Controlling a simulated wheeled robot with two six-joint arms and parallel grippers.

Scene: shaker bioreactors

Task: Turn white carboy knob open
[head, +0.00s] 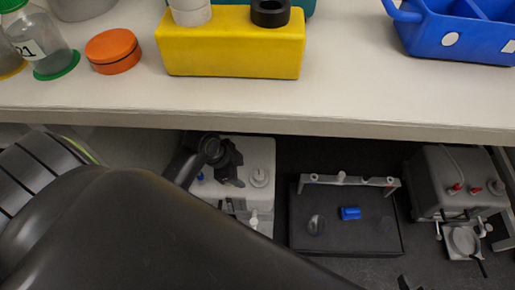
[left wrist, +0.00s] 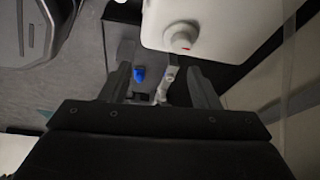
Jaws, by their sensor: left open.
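In the head view the white carboy (head: 262,150) stands below the bench at left of the dark platform. Its round white knob (head: 259,178) is on its right front part. My left gripper (head: 224,168) is over the carboy's left part, left of the knob and apart from it. In the left wrist view a white container (left wrist: 225,22) fills the top, with a round white knob (left wrist: 180,38) bearing a red mark. My left gripper's fingers (left wrist: 160,88) are spread with nothing held between them. A dark tip at the lower right of the head view may be my right gripper (head: 405,283).
A dark platform (head: 300,235) holds a grey rail and a blue piece (head: 350,213). The bench edge (head: 300,122) overhangs, carrying a yellow block (head: 230,50), an orange lid (head: 113,50) and a blue carrier (head: 450,40).

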